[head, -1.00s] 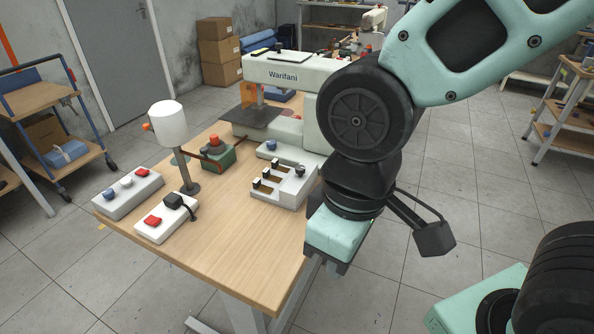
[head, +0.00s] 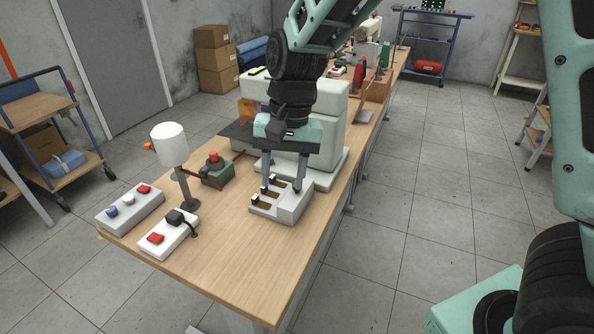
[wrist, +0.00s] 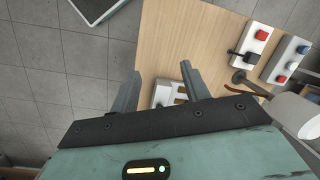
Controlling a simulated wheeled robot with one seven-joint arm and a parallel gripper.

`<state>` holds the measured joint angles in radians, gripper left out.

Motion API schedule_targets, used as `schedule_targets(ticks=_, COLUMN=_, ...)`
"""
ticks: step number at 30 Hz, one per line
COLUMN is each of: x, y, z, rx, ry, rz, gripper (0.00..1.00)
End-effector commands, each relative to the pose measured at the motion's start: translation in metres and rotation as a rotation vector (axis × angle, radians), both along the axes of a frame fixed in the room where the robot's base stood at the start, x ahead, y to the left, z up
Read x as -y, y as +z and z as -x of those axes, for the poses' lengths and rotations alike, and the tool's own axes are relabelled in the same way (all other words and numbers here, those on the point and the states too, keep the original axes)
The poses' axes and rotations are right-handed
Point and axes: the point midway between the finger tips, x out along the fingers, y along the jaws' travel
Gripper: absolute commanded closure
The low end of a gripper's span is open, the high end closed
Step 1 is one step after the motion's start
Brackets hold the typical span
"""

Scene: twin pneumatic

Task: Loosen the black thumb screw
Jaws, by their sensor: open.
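A white block with several slots and small black-and-white levers (head: 285,213) sits near the table's right edge in the head view. The black thumb screw cannot be made out now; a dark round knob stood at the block's right rear earlier, where a finger now blocks the view. My gripper (head: 283,184) points down over the rear of this block, its two fingers apart and nothing seen held. In the wrist view my gripper (wrist: 161,72) is open, and part of the white block (wrist: 163,96) shows between the fingers, partly hidden by the gripper body.
A large white machine (head: 330,125) stands close behind my gripper. A white lamp-like post (head: 170,145), a green box with a red button (head: 216,172) and two button boxes (head: 130,208) stand to the left. The wooden table's front (head: 235,275) is clear.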

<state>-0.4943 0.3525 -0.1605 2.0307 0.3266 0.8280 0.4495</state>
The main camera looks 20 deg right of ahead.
Motion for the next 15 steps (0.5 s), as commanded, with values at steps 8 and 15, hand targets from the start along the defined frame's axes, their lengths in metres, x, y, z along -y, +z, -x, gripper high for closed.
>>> schedule_targets(ticks=8, x=0.067, y=0.004, z=-0.134, rx=0.007, ry=-0.556, rz=0.142, gripper=0.54)
schedule_targets(ticks=15, x=0.088, y=0.004, z=-0.165, rx=0.037, ry=-0.692, rz=0.189, gripper=0.54)
